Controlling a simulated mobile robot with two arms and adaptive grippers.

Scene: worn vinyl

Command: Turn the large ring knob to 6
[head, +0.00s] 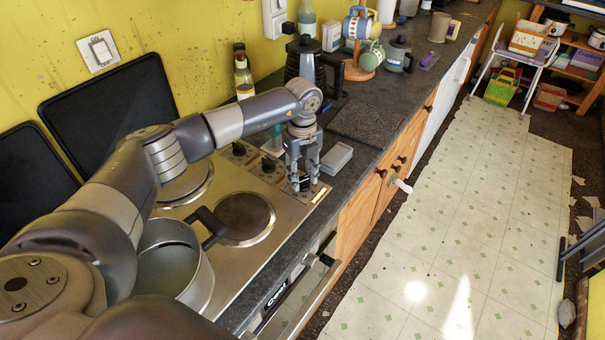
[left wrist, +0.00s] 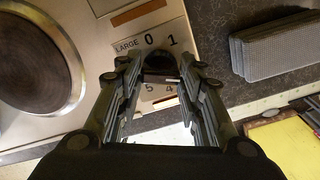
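The large ring knob (left wrist: 158,64) is a dark round knob on a pale dial plate marked LARGE (left wrist: 128,46). The numbers 0, 1, 4 and 5 show around it; the rest of the dial is hidden by the knob and my fingers. My left gripper (head: 302,184) points down over the knob at the hob's front right corner. In the left wrist view, its fingers (left wrist: 158,72) are apart on either side of the knob, with a small gap seeming to show. I cannot read the knob's setting. My right gripper is not in view.
Two more black knobs (head: 238,149) (head: 268,166) sit behind on the hob. A grey block (head: 337,158) lies just right of the gripper. A hotplate (head: 244,218) and a saucepan (head: 174,265) are nearer. A kettle (head: 303,62) stands farther back.

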